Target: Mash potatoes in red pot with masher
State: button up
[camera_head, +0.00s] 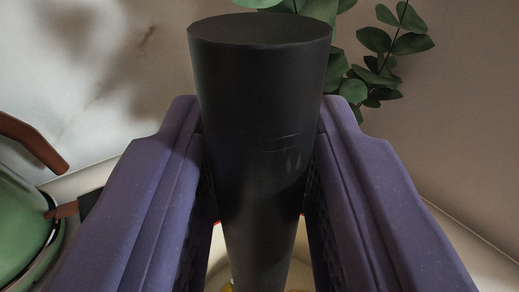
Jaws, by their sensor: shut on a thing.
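My gripper (260,125) has two purple fingers, one on each side of a thick black handle. It is shut on this handle, which I take to be the masher (262,85). The handle's flat round end points up towards the back, and it narrows downwards. The masher's head is hidden. Behind and below the handle, a cream-coloured inside with a thin red edge (217,223) shows between the fingers, likely the red pot. A small yellow patch at the bottom edge may be potato. I cannot tell whether the masher touches it.
A green kettle (22,235) with a brown handle (33,141) stands at the left, near the left finger. A leafy green plant (375,60) is behind the handle, against a plain wall.

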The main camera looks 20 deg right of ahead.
jog(key=shift+f+b, duration=1.05)
jog(key=shift+f, duration=0.2)
jog(key=shift+r, duration=0.1)
notch_tip(320, 180, up, 4)
jog(key=p, duration=0.2)
jog(key=shift+f+p, duration=0.2)
jog(key=shift+p, duration=0.2)
jog(key=shift+f, duration=0.1)
